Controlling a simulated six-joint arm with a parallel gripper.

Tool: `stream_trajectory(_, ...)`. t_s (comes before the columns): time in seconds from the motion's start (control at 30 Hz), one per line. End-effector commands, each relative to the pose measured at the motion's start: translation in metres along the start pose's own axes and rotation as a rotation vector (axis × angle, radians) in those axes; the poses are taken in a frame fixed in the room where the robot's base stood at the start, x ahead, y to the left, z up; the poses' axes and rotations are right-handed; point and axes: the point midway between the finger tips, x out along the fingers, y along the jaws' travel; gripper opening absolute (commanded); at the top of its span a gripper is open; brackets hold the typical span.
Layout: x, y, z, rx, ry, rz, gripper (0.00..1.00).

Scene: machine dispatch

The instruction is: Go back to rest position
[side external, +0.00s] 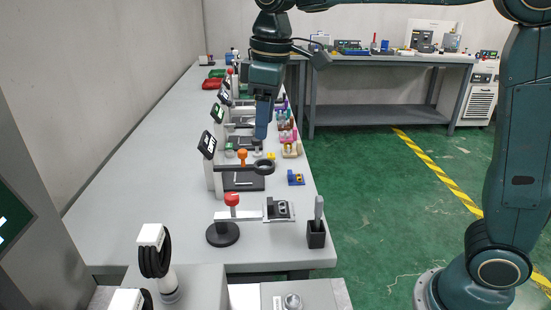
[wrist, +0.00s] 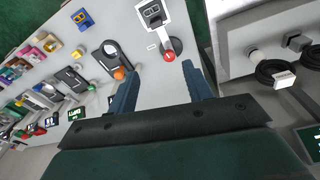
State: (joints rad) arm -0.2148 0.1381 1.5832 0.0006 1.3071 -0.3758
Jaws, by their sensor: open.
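My gripper (side external: 263,120) hangs from my arm above the right side of the long grey table (side external: 150,150), pointing down. In the wrist view my gripper (wrist: 160,85) shows two fingers spread apart with nothing between them. Bare grey table top lies below the gap. In the side view the fingers overlap the row of devices, so their exact height above the table is hard to tell.
A fixture with a red knob (side external: 232,199) stands at the table's near end, beside a black holder (side external: 316,235). A stand with an orange knob (side external: 242,154) and several small screens line the table. The table's left side is clear. A workbench (side external: 380,60) stands behind.

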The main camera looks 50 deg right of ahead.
Motion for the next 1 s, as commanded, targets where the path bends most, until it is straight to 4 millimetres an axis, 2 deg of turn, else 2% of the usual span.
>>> stream_trajectory(0.03,-0.005,0.0,0.012,0.025,0.016,0.007,0.5)
stream_trajectory(0.2,-0.015,-0.003,0.049,0.109,0.065,0.03,0.5)
stream_trajectory(0.47,-0.019,-0.012,0.105,0.235,0.142,0.062,0.5)
stream_trajectory(0.77,-0.009,-0.028,0.168,0.38,0.233,0.095,0.5)
stream_trajectory(1.0,0.01,-0.043,0.213,0.493,0.307,0.119,0.5)
